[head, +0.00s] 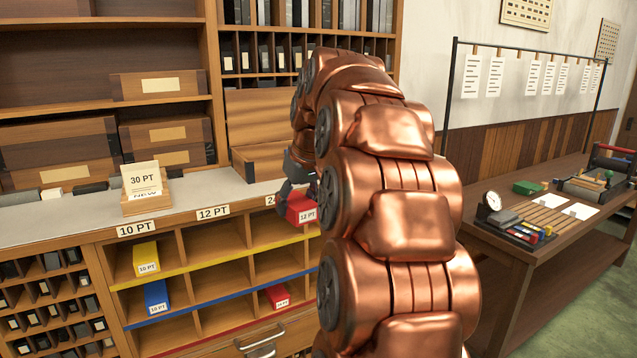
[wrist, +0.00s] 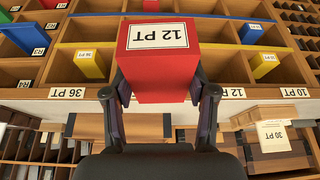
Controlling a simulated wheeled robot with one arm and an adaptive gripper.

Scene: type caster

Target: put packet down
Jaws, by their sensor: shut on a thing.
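My gripper (head: 288,192) is shut on a red packet (head: 303,209) labelled 12 PT, which also fills the middle of the wrist view (wrist: 155,75). The fingers (wrist: 158,95) pinch it from both sides. In the head view the packet is at counter-edge height, in front of the rack (head: 213,265), right of the 12 PT label (head: 212,213). In the upside-down wrist view it lies between the 36 PT (wrist: 67,93) and 12 PT (wrist: 232,92) labels and hides what is behind it. My arm hides the rack's right part in the head view.
A yellow packet (head: 146,258) and blue packet (head: 156,298) sit in the 10 PT column. Another red packet (head: 278,298) sits in the bottom row. The compartments under 12 PT look empty. A 30 PT card stack (head: 142,186) stands on the counter (head: 190,198). A workbench (head: 525,255) stands right.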

